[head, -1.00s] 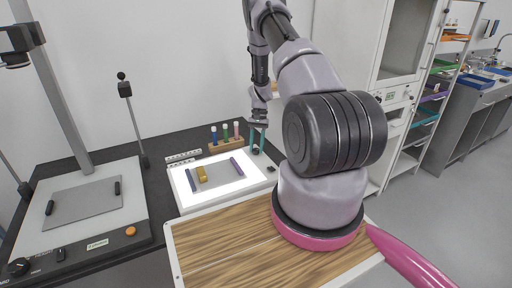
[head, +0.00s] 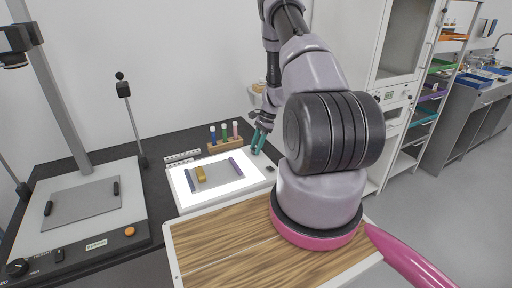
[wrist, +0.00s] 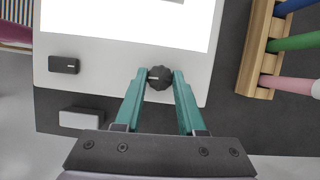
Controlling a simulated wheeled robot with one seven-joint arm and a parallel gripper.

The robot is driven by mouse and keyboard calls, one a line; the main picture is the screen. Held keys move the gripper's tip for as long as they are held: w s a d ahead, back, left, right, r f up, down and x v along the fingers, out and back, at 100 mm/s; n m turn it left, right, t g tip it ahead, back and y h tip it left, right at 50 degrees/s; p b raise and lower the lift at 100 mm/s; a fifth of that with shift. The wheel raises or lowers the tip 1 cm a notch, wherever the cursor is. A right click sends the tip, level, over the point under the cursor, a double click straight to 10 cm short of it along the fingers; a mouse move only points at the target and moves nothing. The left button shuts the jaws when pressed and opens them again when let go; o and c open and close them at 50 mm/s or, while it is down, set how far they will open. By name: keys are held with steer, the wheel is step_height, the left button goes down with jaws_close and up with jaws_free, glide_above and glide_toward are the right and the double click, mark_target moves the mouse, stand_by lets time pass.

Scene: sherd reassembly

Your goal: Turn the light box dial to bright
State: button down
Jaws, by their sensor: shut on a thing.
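The light box (head: 181,205) stands on the dark bench, its panel lit white. In the wrist view its white frame (wrist: 110,90) fills the upper part. The dark round dial (wrist: 159,78) sits on the frame's edge, with a pale mark on its left side. My gripper (wrist: 160,80) has its teal fingers on both sides of the dial, shut on it. In the head view my gripper (head: 258,142) is tilted at the box's far right corner, and the dial is hard to make out there.
A small black switch (wrist: 64,65) sits on the frame. A wooden rack (head: 226,145) with coloured tubes stands close behind the box. A wooden board (head: 220,240) lies in front; a copy stand (head: 75,215) is at left.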

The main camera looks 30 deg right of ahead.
steer(key=shift+m, duration=0.4)
steer(key=c, duration=0.5)
jaws_free()
steer(key=v, duration=1)
steer(key=shift+r, duration=0.4)
steer(key=shift+s+d, duration=0.1)
steer(key=shift+d, duration=0.05)
